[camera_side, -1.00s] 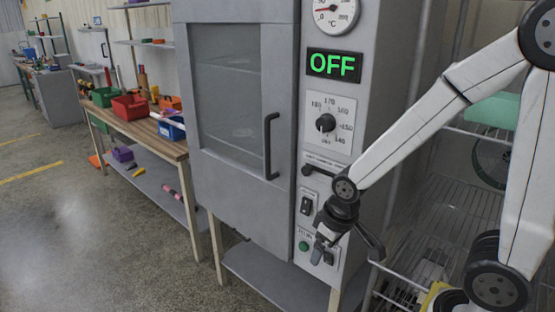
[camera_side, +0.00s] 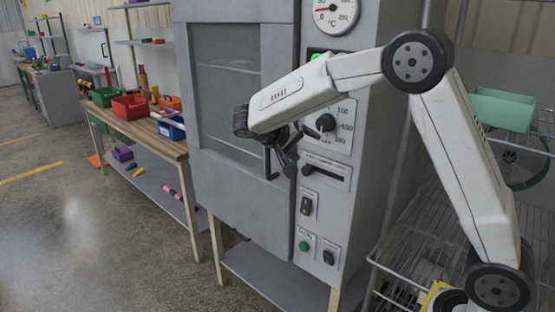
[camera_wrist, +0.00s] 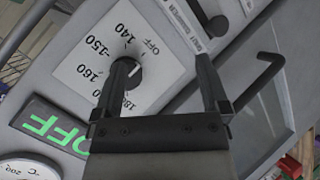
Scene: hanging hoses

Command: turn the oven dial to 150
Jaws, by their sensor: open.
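The oven dial (camera_side: 326,122) is a round black knob on a white number plate on the oven's control panel. In the wrist view the dial (camera_wrist: 131,72) has a white mark that seems to point toward the OFF label; 140, 150 and 160 run along the plate. My gripper (camera_side: 288,150) is by the door handle, left of the dial in the side view. In the wrist view my gripper (camera_wrist: 164,62) is open and empty. Its left finger overlaps part of the knob and its right finger is over bare panel. Contact cannot be told.
The oven's green OFF display (camera_wrist: 52,127) is lit. The door handle (camera_wrist: 262,75) stands out from the oven beside my gripper. A slotted plate (camera_side: 326,171), a rocker switch (camera_side: 306,205) and a green button (camera_side: 304,246) sit below the dial. A wire rack (camera_side: 400,235) stands at right.

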